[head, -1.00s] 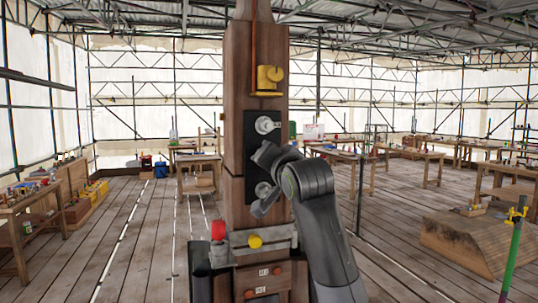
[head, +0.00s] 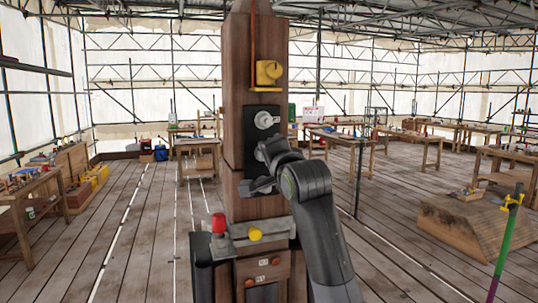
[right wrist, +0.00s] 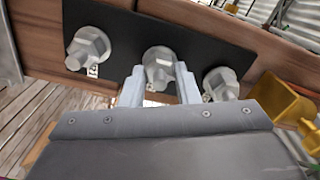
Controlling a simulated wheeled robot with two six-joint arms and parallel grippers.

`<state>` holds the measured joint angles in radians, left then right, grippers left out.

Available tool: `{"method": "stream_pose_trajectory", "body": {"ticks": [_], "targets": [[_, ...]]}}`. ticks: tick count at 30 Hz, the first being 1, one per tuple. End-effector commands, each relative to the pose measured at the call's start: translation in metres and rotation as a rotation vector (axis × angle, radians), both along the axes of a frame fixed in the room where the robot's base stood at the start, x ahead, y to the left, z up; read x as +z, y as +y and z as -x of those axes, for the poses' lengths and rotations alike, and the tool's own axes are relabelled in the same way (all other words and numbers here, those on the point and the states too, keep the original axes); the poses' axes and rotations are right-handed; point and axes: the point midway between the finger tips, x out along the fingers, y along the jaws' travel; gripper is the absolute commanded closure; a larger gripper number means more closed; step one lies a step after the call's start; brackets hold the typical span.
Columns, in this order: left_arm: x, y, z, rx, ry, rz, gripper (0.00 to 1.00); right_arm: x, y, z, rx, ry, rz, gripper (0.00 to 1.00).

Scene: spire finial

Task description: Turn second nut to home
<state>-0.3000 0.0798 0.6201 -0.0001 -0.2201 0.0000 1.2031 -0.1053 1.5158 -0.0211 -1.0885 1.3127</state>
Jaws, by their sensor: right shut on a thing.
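A black plate (right wrist: 120,25) on the wooden post carries three pale metal nuts in a row. In the right wrist view, the middle nut (right wrist: 159,66) sits between the two fingers of my right gripper (right wrist: 160,84), which is shut on it. The left nut (right wrist: 88,48) and right nut (right wrist: 220,83) stand free on either side, each with a small pale tab below it. In the head view, the top nut (head: 264,119) is clear, while my right gripper (head: 264,162) and wrist cover most of the plate's lower part. My left gripper is not in view.
A yellow fitting (head: 268,73) sits on the post above the plate; it shows close by in the right wrist view (right wrist: 280,105). Below are a metal bracket (head: 275,229), a red knob (head: 218,222) and a yellow knob (head: 254,233). Workbenches stand well back.

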Motion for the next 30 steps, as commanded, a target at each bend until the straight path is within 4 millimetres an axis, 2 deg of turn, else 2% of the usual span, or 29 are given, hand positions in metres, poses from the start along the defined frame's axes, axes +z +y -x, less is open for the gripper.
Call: {"method": "stream_pose_trajectory", "body": {"ticks": [1, 9, 10, 15, 25, 30], "targets": [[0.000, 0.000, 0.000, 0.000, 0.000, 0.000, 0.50, -0.006, 0.001, -0.001, 0.002, 0.015, -0.001, 0.94], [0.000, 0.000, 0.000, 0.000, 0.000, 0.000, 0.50, -0.006, 0.001, -0.001, 0.002, 0.015, -0.001, 0.94], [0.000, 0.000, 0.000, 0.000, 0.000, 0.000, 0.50, -0.006, 0.001, -0.001, 0.002, 0.015, -0.001, 0.70], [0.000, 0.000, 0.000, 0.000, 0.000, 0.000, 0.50, -0.004, 0.001, -0.001, 0.001, 0.011, -0.001, 0.50], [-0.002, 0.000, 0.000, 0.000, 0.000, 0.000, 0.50, -0.002, -0.001, 0.002, 0.000, 0.003, -0.001, 0.50], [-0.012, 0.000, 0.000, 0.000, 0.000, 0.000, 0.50, -0.003, -0.005, 0.016, 0.000, 0.001, -0.002, 0.50]]}}
